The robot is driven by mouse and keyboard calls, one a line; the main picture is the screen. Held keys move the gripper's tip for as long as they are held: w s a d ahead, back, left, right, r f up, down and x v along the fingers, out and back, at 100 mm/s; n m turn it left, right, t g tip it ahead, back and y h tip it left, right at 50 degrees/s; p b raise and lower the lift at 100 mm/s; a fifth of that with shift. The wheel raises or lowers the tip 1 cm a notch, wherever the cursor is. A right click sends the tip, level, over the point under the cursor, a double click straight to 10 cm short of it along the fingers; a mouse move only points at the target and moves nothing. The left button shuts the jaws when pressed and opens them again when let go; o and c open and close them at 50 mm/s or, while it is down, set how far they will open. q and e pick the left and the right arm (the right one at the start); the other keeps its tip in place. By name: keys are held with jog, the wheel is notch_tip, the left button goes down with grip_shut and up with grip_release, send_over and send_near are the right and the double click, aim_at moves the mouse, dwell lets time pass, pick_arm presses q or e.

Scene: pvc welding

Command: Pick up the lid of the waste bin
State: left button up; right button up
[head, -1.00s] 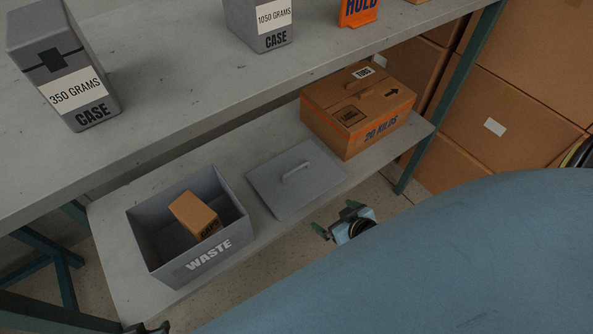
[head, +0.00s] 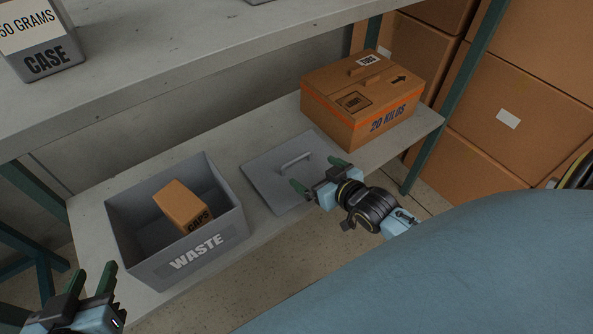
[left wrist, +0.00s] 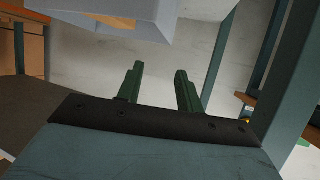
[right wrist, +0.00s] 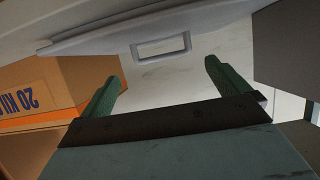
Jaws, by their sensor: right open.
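The grey lid (head: 268,178) with a raised handle (head: 296,161) lies flat on the lower shelf, to the right of the waste bin. It also shows in the right wrist view (right wrist: 100,38), its handle (right wrist: 162,47) ahead of the fingers. My right gripper (head: 318,175) is open and empty at the lid's front right edge, its fingers pointing toward the handle. The grey waste bin (head: 196,259) is uncovered, with a cardboard box marked CAPS (head: 182,205) inside. My left gripper (head: 92,284) is open and empty, left of and in front of the bin.
A cardboard box marked 20 KILOS (head: 335,118) stands on the shelf (head: 262,222) right behind the lid. The upper shelf (head: 190,70) overhangs the back. A green post (head: 420,163) stands at the right, with stacked cartons (head: 500,125) beyond.

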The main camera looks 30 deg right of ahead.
aim_at(296, 160)
jog(key=b+x, duration=0.1)
jog(key=x, duration=0.2)
jog(key=shift+w+f, duration=0.15)
jog(key=shift+w, duration=0.05)
jog(key=shift+w+f+b, duration=0.1)
jog(key=shift+w+b, duration=0.15)
jog(key=shift+b, duration=0.1)
jog(key=b+x, duration=0.3)
jog(key=shift+w+a+f, duration=0.15)
jog(key=shift+w+f, duration=0.05)
jog(key=shift+w, duration=0.1)
jog(key=shift+w+f+b, duration=0.2)
jog(key=shift+w+b, duration=0.1)
jog(key=shift+w, duration=0.3)
pick_arm(q)
notch_tip(296, 160, up, 16)
jog(key=s+d+t+h, duration=0.1)
jog(key=t+h, duration=0.3)
jog(key=t, duration=0.8)
jog(key=shift+s+d+f, duration=0.25)
jog(key=shift+d, duration=0.35)
pick_arm(e)
jog(key=c, duration=0.7)
jog(key=shift+c, duration=0.7)
pick_arm(q)
jog(key=shift+w, duration=0.1)
pick_arm(e)
jog(key=shift+r, duration=0.25)
